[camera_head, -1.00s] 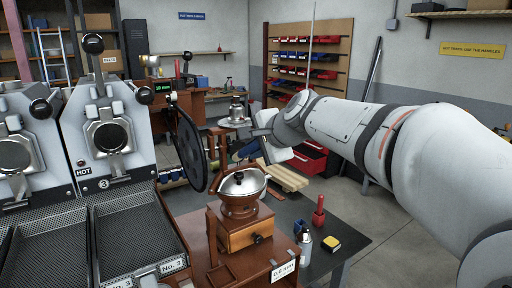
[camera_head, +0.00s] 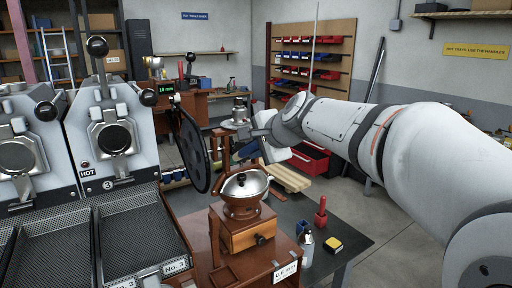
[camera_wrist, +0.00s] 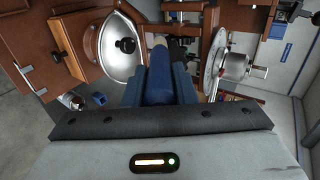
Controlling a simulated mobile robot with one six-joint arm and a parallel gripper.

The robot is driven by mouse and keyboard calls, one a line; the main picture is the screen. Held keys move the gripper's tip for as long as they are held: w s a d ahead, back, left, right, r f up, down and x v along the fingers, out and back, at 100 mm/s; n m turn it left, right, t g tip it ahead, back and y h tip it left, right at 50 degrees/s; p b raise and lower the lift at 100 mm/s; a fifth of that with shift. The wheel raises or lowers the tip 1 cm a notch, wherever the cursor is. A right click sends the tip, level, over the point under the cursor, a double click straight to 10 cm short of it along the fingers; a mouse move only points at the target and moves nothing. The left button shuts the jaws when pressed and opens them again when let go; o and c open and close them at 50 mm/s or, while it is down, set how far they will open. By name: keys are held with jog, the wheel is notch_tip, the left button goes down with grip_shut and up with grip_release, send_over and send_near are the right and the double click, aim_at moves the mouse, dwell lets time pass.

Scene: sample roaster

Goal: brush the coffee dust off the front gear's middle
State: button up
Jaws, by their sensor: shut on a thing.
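A large dark round disc (camera_head: 190,150), which looks like the front gear, stands upright at the right side of the roaster in the head view. Its middle is seen at a slant, and I cannot make out dust on it. My gripper (camera_head: 247,150) is right of the disc and apart from it, behind the coffee mill. In the wrist view my gripper (camera_wrist: 160,85) is shut on a blue-handled tool (camera_wrist: 159,72), apparently the brush. The tool points away from the wrist and its pale far end is small and partly hidden.
A wooden coffee mill (camera_head: 240,212) with a silver bowl stands in front of my gripper. It also shows in the wrist view (camera_wrist: 112,48). A red-handled tool (camera_head: 320,214) and a yellow-black block (camera_head: 333,244) are on the dark table. A metal device (camera_head: 238,112) stands behind.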

jog(key=shift+w, duration=0.1)
jog(key=shift+w+d+b, duration=0.7)
jog(key=shift+w+d, duration=0.95)
jog(key=shift+d, duration=0.85)
jog(key=shift+s+a+p, duration=0.2)
jog(key=shift+s+a, duration=0.4)
jog(key=shift+a, duration=0.25)
jog(key=shift+s+a+p, duration=0.2)
jog(key=shift+s+a, duration=0.35)
jog(key=shift+a, duration=0.3)
jog(key=shift+s+a+p, duration=0.2)
jog(key=shift+s+a, duration=0.4)
jog(key=shift+a, duration=0.25)
jog(key=shift+s+d+f+b, duration=0.15)
jog(key=shift+s+d+b, duration=0.25)
jog(key=shift+s+d, duration=0.05)
jog(key=shift+s+d+b, duration=0.4)
jog(key=shift+s+d, duration=0.25)
jog(key=shift+s, duration=0.35)
jog(key=shift+s+d+b, duration=0.4)
jog(key=shift+s+d, duration=0.25)
jog(key=shift+s, duration=0.35)
